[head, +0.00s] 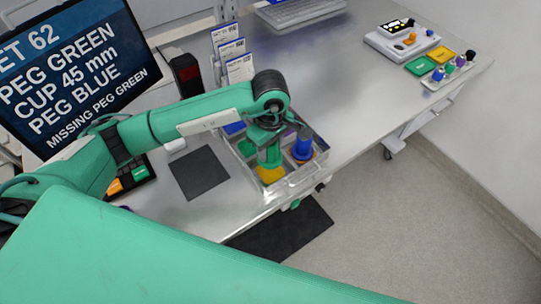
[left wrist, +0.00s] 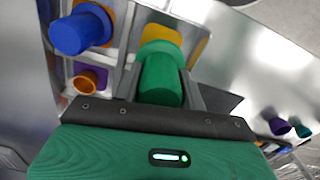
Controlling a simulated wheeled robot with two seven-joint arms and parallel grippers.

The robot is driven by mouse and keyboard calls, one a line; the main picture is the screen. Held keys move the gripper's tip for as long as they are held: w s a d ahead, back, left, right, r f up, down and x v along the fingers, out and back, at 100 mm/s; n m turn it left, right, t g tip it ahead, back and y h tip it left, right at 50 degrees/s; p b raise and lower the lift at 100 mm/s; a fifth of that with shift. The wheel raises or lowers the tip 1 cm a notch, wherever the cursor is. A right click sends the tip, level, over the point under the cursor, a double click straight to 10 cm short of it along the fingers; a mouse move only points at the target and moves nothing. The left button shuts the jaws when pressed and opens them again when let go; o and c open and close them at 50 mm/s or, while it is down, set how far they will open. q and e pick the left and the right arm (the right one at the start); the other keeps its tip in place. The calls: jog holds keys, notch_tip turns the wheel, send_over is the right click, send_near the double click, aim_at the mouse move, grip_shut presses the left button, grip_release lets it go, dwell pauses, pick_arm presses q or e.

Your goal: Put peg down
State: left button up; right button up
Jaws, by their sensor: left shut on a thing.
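My left gripper (head: 268,148) points down over a clear compartment tray (head: 310,170) near the table's front edge. It is shut on a green peg (left wrist: 160,80), whose wider flange end faces a yellow pad (left wrist: 190,45) in one compartment. In the head view the green peg (head: 269,157) stands over the yellow pad (head: 270,175); I cannot tell whether it touches. A blue peg (head: 303,146) stands in the compartment to the right; it also shows in the left wrist view (left wrist: 80,32). An orange cup (left wrist: 90,80) sits in another compartment. My right gripper is not in view.
A dark mat (head: 199,172) lies left of the tray. Labelled card stands (head: 230,55) rise behind it. A screen (head: 75,70) reads "MISSING PEG GREEN". A rack of small pegs (head: 450,68) is at the far right. The table between is clear.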

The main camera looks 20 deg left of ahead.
aim_at(270, 161)
pick_arm(q)
notch_tip(270, 161, down, 2)
jog(key=shift+f, duration=0.2)
notch_tip(270, 161, down, 3)
jog(key=shift+f+p, duration=0.15)
jog(key=shift+p, duration=0.75)
jog(key=shift+f, duration=0.3)
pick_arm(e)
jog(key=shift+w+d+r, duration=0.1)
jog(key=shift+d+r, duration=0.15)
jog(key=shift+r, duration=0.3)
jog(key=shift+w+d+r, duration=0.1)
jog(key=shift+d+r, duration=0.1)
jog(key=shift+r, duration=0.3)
pick_arm(q)
jog(key=shift+f, duration=0.1)
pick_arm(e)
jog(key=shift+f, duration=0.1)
pick_arm(q)
jog(key=shift+f+b, duration=0.1)
jog(key=shift+b, duration=0.25)
jog(key=o, duration=1)
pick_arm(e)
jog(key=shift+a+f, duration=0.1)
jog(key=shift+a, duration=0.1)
